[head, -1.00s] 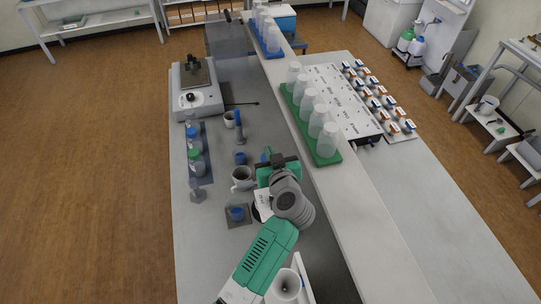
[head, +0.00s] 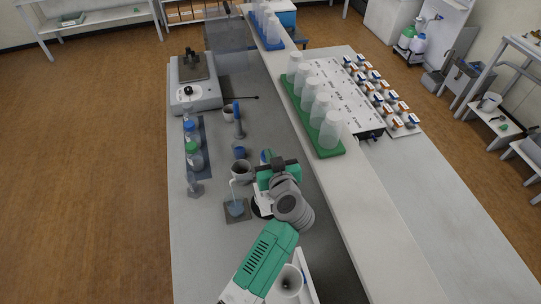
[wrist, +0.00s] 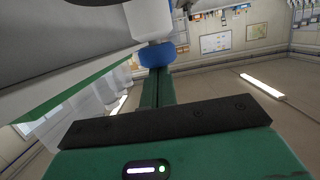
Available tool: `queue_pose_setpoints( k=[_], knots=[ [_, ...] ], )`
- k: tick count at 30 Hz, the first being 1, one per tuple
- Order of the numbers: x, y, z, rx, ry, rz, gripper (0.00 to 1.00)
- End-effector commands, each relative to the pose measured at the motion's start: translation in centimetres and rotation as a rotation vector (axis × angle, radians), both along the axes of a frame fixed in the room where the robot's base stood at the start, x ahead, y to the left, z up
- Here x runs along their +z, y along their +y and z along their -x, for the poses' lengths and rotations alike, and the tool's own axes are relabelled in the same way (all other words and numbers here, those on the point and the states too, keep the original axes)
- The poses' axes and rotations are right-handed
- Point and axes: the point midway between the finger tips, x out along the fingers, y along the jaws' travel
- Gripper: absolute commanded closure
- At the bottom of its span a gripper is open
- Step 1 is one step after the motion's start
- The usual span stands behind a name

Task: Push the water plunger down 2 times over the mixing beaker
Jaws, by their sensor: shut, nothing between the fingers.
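My gripper (head: 267,170) is over the middle of the bench in the head view, shut and empty. In the wrist view its green fingers (wrist: 157,90) are together, their tips at or very near a blue part (wrist: 162,54) under a white body (wrist: 149,20). This looks like the water plunger; contact is unclear. A blue piece (head: 265,156) also shows beside the gripper in the head view. The small bluish vessel (head: 236,209), apparently the mixing beaker, stands on a dark square mat (head: 245,216), left of my gripper. A thin pale line (head: 233,190) rises above it.
A grey mug (head: 241,171) stands close left of my gripper. Capped bottles (head: 193,150) stand along the left edge, with a grey instrument (head: 194,94) behind. A raised shelf on the right holds clear cups in a green rack (head: 325,143).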

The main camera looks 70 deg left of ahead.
Motion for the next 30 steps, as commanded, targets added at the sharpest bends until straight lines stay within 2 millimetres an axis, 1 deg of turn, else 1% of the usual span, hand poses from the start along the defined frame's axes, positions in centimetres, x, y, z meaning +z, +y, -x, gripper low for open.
queue_pose_setpoints(
  k=[1,8,10,11,14,17,18,19,24,27,30],
  knots=[
    [-0.3,0.0,0.1,0.001,0.002,0.007,1.00],
    [-0.4,-0.1,0.1,0.000,0.003,0.010,1.00],
    [-0.1,-0.1,0.1,0.000,0.003,0.009,1.00],
    [0.3,-0.1,0.1,0.000,0.003,0.009,1.00],
    [2.1,-0.1,0.0,0.000,0.002,0.007,1.00],
    [4.8,-0.2,-0.2,-0.004,-0.001,0.004,1.00],
    [4.1,-1.3,-0.1,-0.006,0.001,0.006,1.00],
    [4.1,-2.1,-0.1,-0.007,0.000,0.006,1.00],
    [5.2,-5.9,0.4,-0.006,0.000,0.004,1.00],
    [5.7,-7.7,0.7,-0.005,0.000,0.004,1.00],
    [6.1,-8.9,0.8,-0.004,0.000,0.004,1.00]
  ],
)
